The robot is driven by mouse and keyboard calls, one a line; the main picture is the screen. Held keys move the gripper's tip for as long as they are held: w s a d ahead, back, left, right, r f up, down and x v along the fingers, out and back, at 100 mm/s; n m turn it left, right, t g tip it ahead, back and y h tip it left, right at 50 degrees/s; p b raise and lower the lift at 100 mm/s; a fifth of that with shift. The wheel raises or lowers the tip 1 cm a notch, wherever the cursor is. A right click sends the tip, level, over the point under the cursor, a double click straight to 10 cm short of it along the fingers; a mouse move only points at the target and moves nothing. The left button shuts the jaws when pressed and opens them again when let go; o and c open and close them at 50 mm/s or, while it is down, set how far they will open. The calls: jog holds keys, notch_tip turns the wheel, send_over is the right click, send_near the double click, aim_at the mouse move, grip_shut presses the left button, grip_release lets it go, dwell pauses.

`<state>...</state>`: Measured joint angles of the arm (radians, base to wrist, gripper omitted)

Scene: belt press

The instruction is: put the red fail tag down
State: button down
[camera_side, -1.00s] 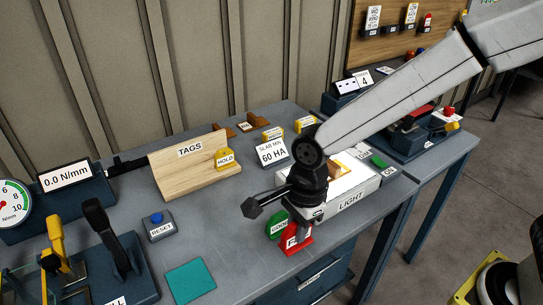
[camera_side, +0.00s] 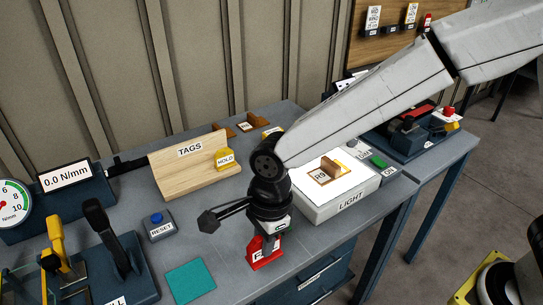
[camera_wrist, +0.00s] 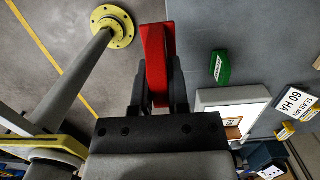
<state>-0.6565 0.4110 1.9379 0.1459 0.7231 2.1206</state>
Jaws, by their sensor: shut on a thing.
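The red fail tag (camera_side: 264,260) is between the fingers of my gripper (camera_side: 263,240), which is shut on it near the front edge of the grey bench. In the wrist view the red tag (camera_wrist: 155,55) stands out between the fingers (camera_wrist: 156,92), over the bench edge with the floor beside it. I cannot tell whether its underside touches the bench. The wooden TAGS rack (camera_side: 170,177) stands behind to the left, with a yellow HOLD tag (camera_side: 225,159) at its right end.
A green tag (camera_wrist: 220,67) lies on the bench in the wrist view. The LIGHT box (camera_side: 352,202) carries a wooden-framed piece on the right. A teal square (camera_side: 191,281), a RESET button box (camera_side: 158,226) and levers (camera_side: 107,240) are to the left. Bare bench lies between.

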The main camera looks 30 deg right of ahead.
jog(key=a, duration=0.5)
send_near(187, 282)
jog(key=shift+s+d+f, duration=0.15)
jog(key=shift+s, duration=0.4)
jog(key=shift+w+a+f, duration=0.25)
jog(key=shift+w+f, duration=0.1)
jog(key=shift+f, duration=0.05)
jog(key=shift+f, duration=0.15)
jog(key=shift+w+a+f, duration=0.15)
jog(key=shift+w, duration=0.05)
jog(key=shift+f, duration=1.55)
jog(key=shift+f, duration=0.15)
